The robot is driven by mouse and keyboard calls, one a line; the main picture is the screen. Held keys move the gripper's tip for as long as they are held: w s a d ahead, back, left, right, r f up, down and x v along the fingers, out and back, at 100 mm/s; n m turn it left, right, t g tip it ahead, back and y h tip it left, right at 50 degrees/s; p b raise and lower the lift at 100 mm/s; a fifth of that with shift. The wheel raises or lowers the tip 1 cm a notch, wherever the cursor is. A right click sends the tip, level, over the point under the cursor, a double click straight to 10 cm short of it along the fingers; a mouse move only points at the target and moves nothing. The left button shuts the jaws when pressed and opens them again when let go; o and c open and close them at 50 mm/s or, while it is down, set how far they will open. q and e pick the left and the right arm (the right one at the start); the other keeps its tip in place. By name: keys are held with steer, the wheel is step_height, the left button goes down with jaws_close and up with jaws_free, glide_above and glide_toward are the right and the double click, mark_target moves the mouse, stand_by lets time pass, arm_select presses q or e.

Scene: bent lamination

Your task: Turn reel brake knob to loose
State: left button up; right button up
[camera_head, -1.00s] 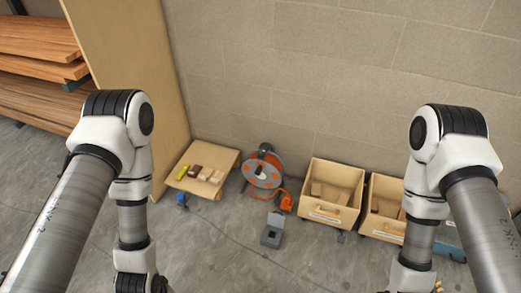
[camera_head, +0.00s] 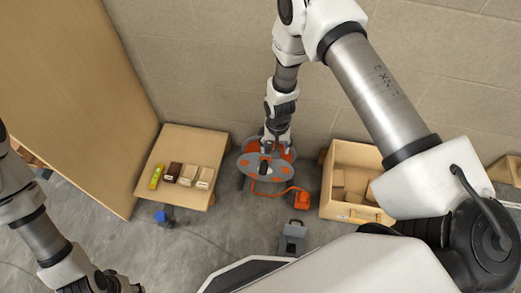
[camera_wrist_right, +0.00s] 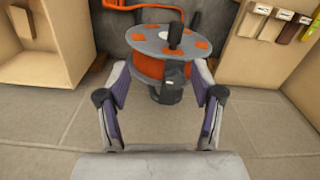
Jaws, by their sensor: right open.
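The cable reel (camera_head: 250,164) stands on the floor by the wall, with a grey disc, orange patches and an orange drum. In the right wrist view the reel (camera_wrist_right: 147,44) lies just beyond my fingers, with a black upright handle (camera_wrist_right: 175,34) on its disc. A dark bracket or knob-like part (camera_wrist_right: 174,76) sits on its near side; I cannot tell if it is the brake knob. My right gripper (camera_wrist_right: 161,76) is open and empty, its fingers spread either side of that part. My left gripper (camera_head: 112,284) is at the lower left edge, too cut off to judge.
An orange cable runs from the reel to an orange box (camera_head: 304,200). A wooden crate (camera_head: 350,212) stands to the right, a low wooden table (camera_head: 180,140) with several small blocks to the left. A grey box (camera_head: 292,240) sits in front on the floor.

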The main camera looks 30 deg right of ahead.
steer(key=w+b, duration=0.1)
steer(key=w, duration=0.1)
steer(key=w+d+f+m+b, duration=0.1)
steer(key=w, duration=0.2)
steer(key=w+m+b, duration=0.1)
steer(key=w, duration=0.2)
steer(key=shift+w+d+f+b, duration=0.15)
steer(key=shift+f+b, duration=0.2)
steer(key=shift+f, duration=0.05)
steer(key=shift+w+f, duration=0.1)
steer(key=shift+f, duration=0.2)
step_height(320, 180, down, 7)
steer(key=shift+r+b, duration=0.2)
steer(key=shift+b, duration=0.7)
arm_select(q)
step_height(320, 180, down, 9)
steer(key=shift+s+r, duration=0.2)
arm_select(e)
steer(key=shift+c, duration=0.4)
steer(key=c, duration=1.1)
